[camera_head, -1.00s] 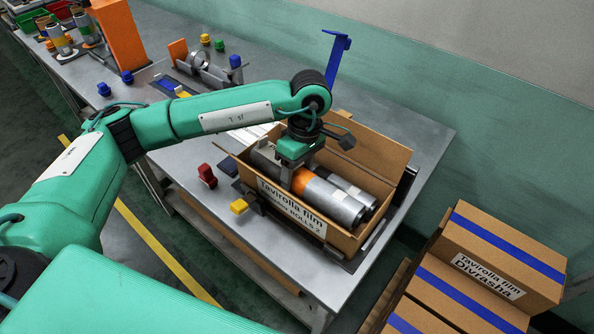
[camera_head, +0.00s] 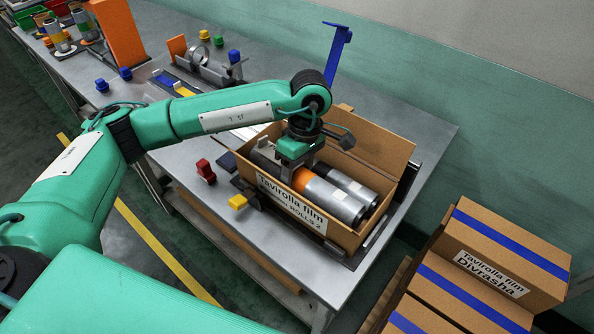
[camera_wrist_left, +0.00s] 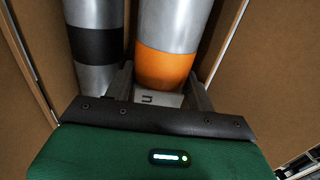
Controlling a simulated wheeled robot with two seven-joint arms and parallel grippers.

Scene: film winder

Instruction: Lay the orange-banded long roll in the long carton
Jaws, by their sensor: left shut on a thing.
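The orange-banded long roll (camera_head: 323,197) lies lengthwise inside the open long carton (camera_head: 375,150), on the side near the labelled wall. Its orange band (camera_wrist_left: 165,67) shows between the fingers in the left wrist view. My left gripper (camera_head: 296,178) reaches down into the carton and is shut on this roll at its band. A second long roll with a black band (camera_wrist_left: 97,45) lies beside it in the carton, and it also shows in the head view (camera_head: 352,184). Whether the held roll touches the carton floor is hidden. My right gripper is not in view.
Closed cartons with blue tape (camera_head: 505,255) stand at the lower right. A blue upright post (camera_head: 337,55) rises behind the carton. Red (camera_head: 205,171) and yellow (camera_head: 238,201) blocks sit by its left side. A metal roller fixture (camera_head: 208,68) stands farther back.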

